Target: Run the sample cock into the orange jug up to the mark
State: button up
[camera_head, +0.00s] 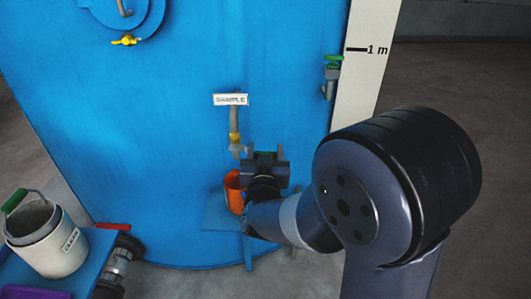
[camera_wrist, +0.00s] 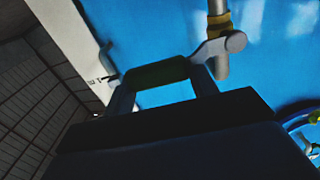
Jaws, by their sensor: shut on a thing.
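The sample cock (camera_head: 236,148) is a grey fitting below a yellow band on a pipe, under a "SAMPLE" sign. In the wrist view the cock (camera_wrist: 219,50) hangs at the upper right, with a grey lever leading to a dark green grip (camera_wrist: 160,72). My gripper (camera_head: 265,158) is shut on this green grip, just right of the cock. The lever lies sideways in the picture. The orange jug (camera_head: 232,190) stands upright on a small blue shelf (camera_head: 216,214) below the cock. My gripper and arm hide its right side. I cannot make out its mark, its level or any flow.
A big blue vessel (camera_head: 170,110) fills the background. Another green-handled valve (camera_head: 333,66) is up right, by a white strip (camera_head: 363,30) marked 1 m.

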jog(key=shift+f+m+b, duration=0.6)
jog(key=shift+f+b, duration=0.1)
jog(key=shift+b, duration=0.35)
jog(key=shift+f+m+b, duration=0.35)
jog(key=shift+m+b, duration=0.35)
jog(key=shift+b, duration=0.4)
jog(key=o, duration=1.1)
jog(key=shift+r, duration=0.1)
jog(key=s, duration=1)
jog(key=shift+s+a, duration=0.2)
jog(key=shift+s, duration=0.2)
